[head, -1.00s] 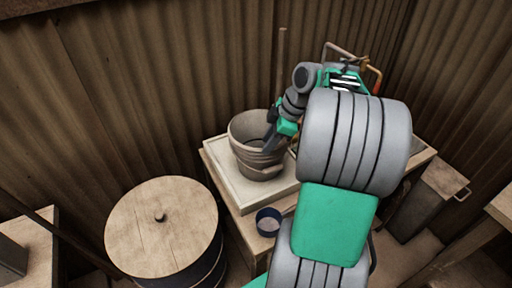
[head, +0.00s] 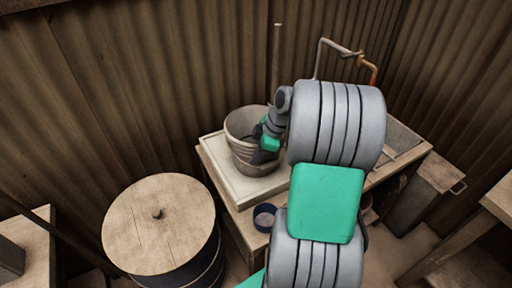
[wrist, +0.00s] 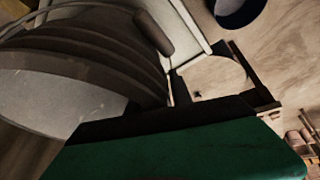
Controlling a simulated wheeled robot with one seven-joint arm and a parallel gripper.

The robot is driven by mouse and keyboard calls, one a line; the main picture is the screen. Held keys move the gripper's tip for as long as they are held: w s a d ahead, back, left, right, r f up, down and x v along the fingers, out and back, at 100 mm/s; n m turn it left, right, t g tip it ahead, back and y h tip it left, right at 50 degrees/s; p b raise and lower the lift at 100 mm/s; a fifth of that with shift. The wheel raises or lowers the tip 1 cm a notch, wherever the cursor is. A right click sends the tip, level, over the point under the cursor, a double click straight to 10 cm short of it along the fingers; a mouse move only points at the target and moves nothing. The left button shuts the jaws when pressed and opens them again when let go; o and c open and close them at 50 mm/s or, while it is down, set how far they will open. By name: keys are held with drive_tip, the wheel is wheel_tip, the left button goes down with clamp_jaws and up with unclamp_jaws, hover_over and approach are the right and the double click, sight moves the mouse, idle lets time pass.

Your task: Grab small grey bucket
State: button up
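The small grey bucket (head: 243,148) stands upright on a pale tray at the near left of the wooden table. It has ridged sides and a wide open mouth. In the wrist view its ridged side (wrist: 85,55) fills the upper left, with a wire handle and a dark cylindrical grip (wrist: 153,32). My gripper (head: 257,158) is at the bucket's right front side, covering part of it. Whether a finger touches the bucket is unclear.
A dark blue bowl (head: 265,217) stands on the table in front of the tray (head: 222,170). A barrel with a round wooden lid (head: 160,225) stands at lower left. A metal tap (head: 340,48) and an upright pole (head: 276,60) rise behind. Corrugated walls close the corner.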

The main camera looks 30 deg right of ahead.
clamp_jaws()
idle(1.1)
drive_tip(key=shift+r, duration=0.1)
